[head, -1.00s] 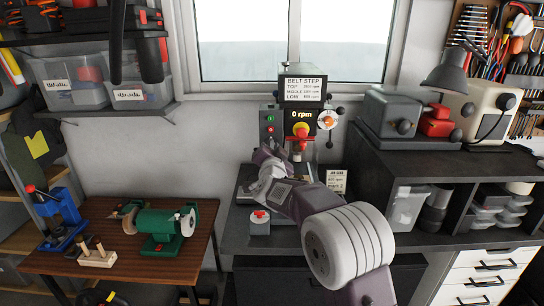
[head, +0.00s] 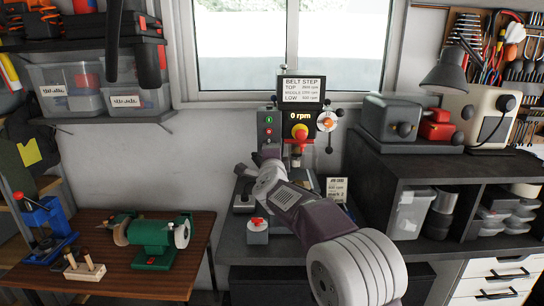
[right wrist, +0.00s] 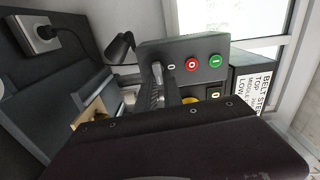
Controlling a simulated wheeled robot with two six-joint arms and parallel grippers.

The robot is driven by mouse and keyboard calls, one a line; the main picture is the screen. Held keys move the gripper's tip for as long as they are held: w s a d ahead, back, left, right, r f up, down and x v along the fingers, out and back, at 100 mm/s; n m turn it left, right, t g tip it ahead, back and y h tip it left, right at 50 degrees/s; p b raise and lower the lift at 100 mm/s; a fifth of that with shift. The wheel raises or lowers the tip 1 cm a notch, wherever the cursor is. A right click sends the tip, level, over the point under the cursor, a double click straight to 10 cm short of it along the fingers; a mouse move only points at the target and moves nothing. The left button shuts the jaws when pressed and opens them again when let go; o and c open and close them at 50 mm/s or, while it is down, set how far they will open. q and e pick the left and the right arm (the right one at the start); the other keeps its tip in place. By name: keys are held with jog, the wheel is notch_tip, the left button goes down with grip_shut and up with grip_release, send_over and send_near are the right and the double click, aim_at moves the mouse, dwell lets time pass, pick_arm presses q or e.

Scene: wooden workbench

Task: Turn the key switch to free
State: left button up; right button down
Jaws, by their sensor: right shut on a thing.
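The dark control box (head: 268,128) with a green and a red button stands at the left of the drill press. In the right wrist view the same box (right wrist: 150,50) shows sideways, with its red (right wrist: 191,64) and green (right wrist: 215,61) buttons. My right gripper (head: 257,157) is at the lower end of this box. In the right wrist view the right gripper's fingers (right wrist: 160,80) are closed together at the box face, on the key of the key switch. The fingers hide the key, so its angle cannot be told. My left gripper is not in view.
A small grey box with a red top (head: 257,232) stands on the bench below my arm. A green grinder (head: 152,234) stands on the wooden table at left.

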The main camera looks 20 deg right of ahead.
jog(key=shift+f+m, duration=0.3)
jog(key=shift+m, duration=0.2)
jog(key=c, duration=1.5)
grip_release()
jog(key=shift+s+d+r, duration=0.1)
jog(key=shift+s+r, duration=0.05)
jog(key=b+v, duration=0.2)
jog(key=v, duration=0.7)
jog(key=shift+r, duration=0.1)
